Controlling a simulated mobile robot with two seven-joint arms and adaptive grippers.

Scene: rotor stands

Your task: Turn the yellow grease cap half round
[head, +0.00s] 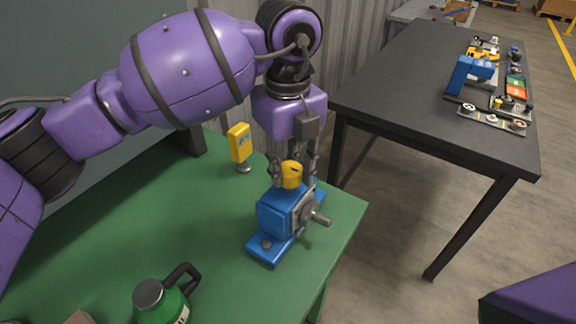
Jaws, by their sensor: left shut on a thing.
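The yellow grease cap (292,175) sits on top of a blue bearing block (272,218) with a grey shaft sticking out to the right. The block stands on the green table near its right corner. My left gripper (293,178) comes down from above, with its fingers on either side of the cap, shut on it. The cap's upper face shows between the fingers, with a small dark mark. My right gripper is out of view; only a purple part of my body shows at the lower right.
A yellow device (239,143) stands on the green table (130,240) behind the block. A green bottle (165,302) with a dark handle stands at the front. A dark table (420,75) at the right bears several parts. The green table's middle is clear.

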